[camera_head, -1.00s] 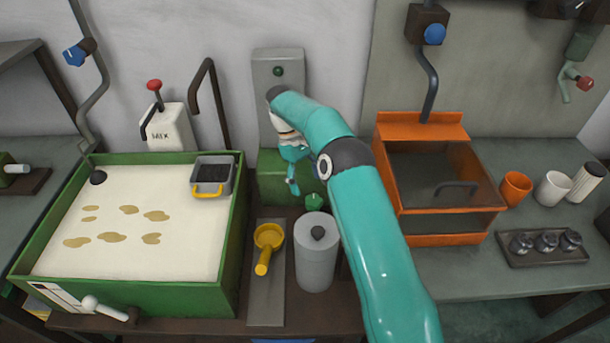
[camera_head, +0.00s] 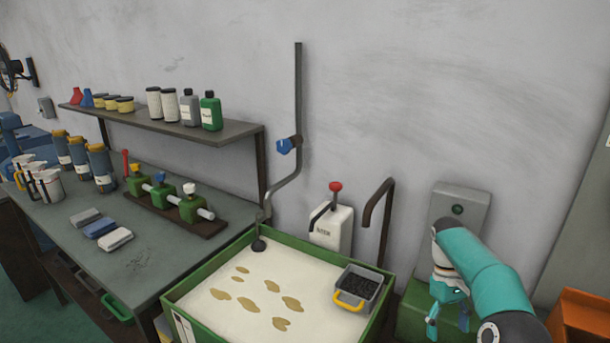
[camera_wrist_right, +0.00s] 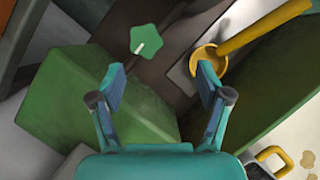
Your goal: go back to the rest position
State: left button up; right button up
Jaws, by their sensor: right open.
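My right gripper (camera_head: 449,318) is at the right of the head view, in front of a grey panel (camera_head: 459,208) on the wall and over a green block. It is open and empty; in the right wrist view its two fingers (camera_wrist_right: 163,85) stand apart. Between and beyond the fingers, the wrist view shows a green five-sided knob (camera_wrist_right: 144,40) and a yellow ladle (camera_wrist_right: 245,42), neither touched as far as I can tell. The green block (camera_wrist_right: 90,110) lies below the left finger. My left gripper is not in view.
A green-walled tray (camera_head: 177,310) of white liquid with brown patches stands at bottom centre, holding a small grey basket (camera_head: 362,281). A bench (camera_head: 150,262) with bottles and valves and a shelf (camera_head: 190,130) are on the left. An orange box (camera_head: 580,318) is at lower right.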

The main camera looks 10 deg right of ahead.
jog(key=s+a, duration=0.3)
jog(key=a, duration=0.4)
jog(key=s+a+r+y, duration=0.1)
jog(key=s+a, duration=0.3)
jog(key=a, duration=0.3)
jog(key=s+a+r+y, duration=0.1)
jog(key=s+a, duration=0.3)
jog(key=a, duration=0.3)
jog(key=shift+r, duration=0.25)
jog(key=s+a+f+m+t+y+p, duration=0.1)
jog(key=s+a+f+t+p, duration=0.1)
jog(key=s+f+p, duration=0.3)
jog(key=s+a+f+m+t+y+p, duration=0.1)
jog(key=s+a+f+m+t+p, duration=0.1)
jog(key=s+f, duration=0.5)
notch_tip(320, 180, down, 4)
jog(key=a+t+p, duration=0.1)
jog(key=a+p, duration=0.1)
jog(key=shift+a+f+p, duration=0.15)
jog(key=shift+a+p, duration=0.05)
jog(key=shift+p, duration=0.2)
jog(key=shift+a, duration=0.1)
